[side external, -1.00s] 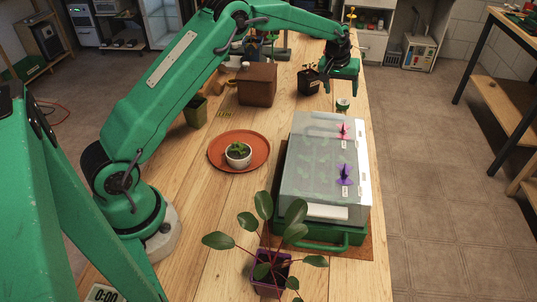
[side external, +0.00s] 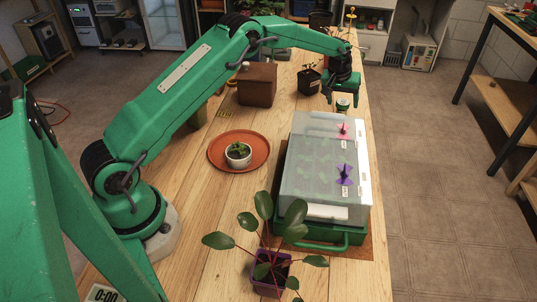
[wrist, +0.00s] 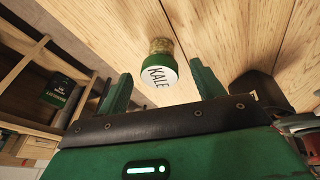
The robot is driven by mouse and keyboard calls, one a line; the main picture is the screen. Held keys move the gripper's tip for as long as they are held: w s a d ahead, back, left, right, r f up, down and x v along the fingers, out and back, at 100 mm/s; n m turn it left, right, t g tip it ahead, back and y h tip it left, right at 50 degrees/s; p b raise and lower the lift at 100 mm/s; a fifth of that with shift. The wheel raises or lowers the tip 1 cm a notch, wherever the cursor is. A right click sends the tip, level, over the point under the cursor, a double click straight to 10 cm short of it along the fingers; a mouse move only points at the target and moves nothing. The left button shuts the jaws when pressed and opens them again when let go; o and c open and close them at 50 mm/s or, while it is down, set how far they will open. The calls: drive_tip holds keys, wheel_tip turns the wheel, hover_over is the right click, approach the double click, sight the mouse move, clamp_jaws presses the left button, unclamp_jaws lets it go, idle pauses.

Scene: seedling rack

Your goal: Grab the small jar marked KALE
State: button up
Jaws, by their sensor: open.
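The small jar marked KALE (wrist: 162,73) stands on the wooden table in the wrist view, its white and green lid lettered KALE towards me. In the side external view the jar (side external: 342,104) is small, behind the clear-lidded box. My gripper (side external: 342,101) hangs just above and behind the jar there, and its fingers partly overlap it. In the wrist view my gripper (wrist: 160,87) is open, with one green finger to each side of the jar. The jar shows between and beyond the fingertips, and nothing is held.
A clear-lidded box (side external: 318,160) with a pink and a purple clip stands in front of the jar. A dark pot (side external: 309,80) with a seedling is left of my gripper. A brown box (side external: 257,85) and a terracotta saucer (side external: 215,153) stand farther left. The table's right edge is close.

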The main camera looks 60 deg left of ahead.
drive_tip(key=shift+x, duration=1.05)
drive_tip(key=c, duration=1.1)
drive_tip(key=shift+r, duration=0.15)
drive_tip(key=shift+r, duration=0.55)
wheel_tip(320, 180, up, 3)
drive_tip(key=shift+h, duration=0.3)
drive_tip(key=s+d+r, duration=0.1)
drive_tip(key=d+r, duration=0.1)
drive_tip(key=d, duration=0.1)
drive_tip(key=s+d+r, duration=0.2)
drive_tip(key=d, duration=0.2)
drive_tip(key=s+d+r, duration=0.2)
drive_tip(key=d, duration=0.1)
drive_tip(key=shift+d+r, duration=0.3)
drive_tip(key=shift+r, duration=0.05)
